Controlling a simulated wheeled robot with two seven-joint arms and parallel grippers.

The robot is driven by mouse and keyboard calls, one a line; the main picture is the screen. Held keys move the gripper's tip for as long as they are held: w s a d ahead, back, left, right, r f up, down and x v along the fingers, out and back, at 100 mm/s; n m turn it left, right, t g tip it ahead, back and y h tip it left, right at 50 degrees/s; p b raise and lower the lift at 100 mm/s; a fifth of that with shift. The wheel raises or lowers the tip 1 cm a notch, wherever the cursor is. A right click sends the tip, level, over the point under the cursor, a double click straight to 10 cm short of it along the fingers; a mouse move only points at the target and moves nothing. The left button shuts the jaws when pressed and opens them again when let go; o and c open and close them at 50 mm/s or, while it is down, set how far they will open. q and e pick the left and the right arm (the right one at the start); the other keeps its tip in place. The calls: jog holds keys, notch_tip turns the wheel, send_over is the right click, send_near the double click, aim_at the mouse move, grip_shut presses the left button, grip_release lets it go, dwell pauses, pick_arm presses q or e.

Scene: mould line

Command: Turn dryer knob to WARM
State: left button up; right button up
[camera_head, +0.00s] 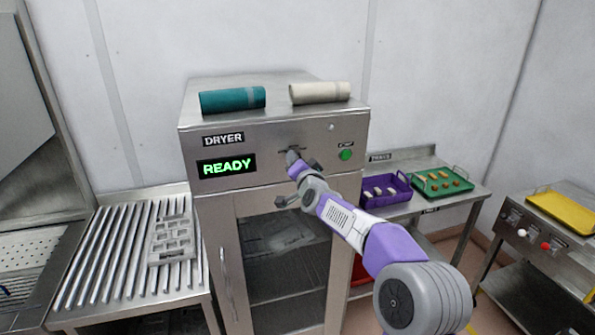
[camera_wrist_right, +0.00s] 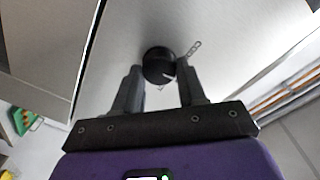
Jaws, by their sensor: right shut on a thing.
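The dryer (camera_head: 270,205) is a steel cabinet with a "DRYER" label and a display (camera_head: 227,166) reading "READY" in green. My right gripper (camera_head: 291,157) is at its front panel, right of the display. In the right wrist view the round black dryer knob (camera_wrist_right: 157,61) sits between the fingertips of my right gripper (camera_wrist_right: 159,78), which is shut on it. A white pointer mark shows on the knob's lower right edge in that view. The WARM label cannot be read, and the gripper mostly hides the knob in the head view. My left gripper is not in view.
A green button (camera_head: 345,155) is right of the knob. A teal roll (camera_head: 232,100) and a cream roll (camera_head: 320,92) lie on the dryer. A ribbed rack (camera_head: 110,255) is left; purple (camera_head: 386,203) and green (camera_head: 455,190) trays stand on the right table.

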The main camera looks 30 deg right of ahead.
jog(key=shift+m+b, duration=0.45)
jog(key=shift+m, duration=0.35)
jog(key=o, duration=1.1)
jog(key=shift+c, duration=0.2)
jog(key=b+v, duration=0.1)
jog(key=v, duration=0.6)
jog(key=shift+s, duration=0.3)
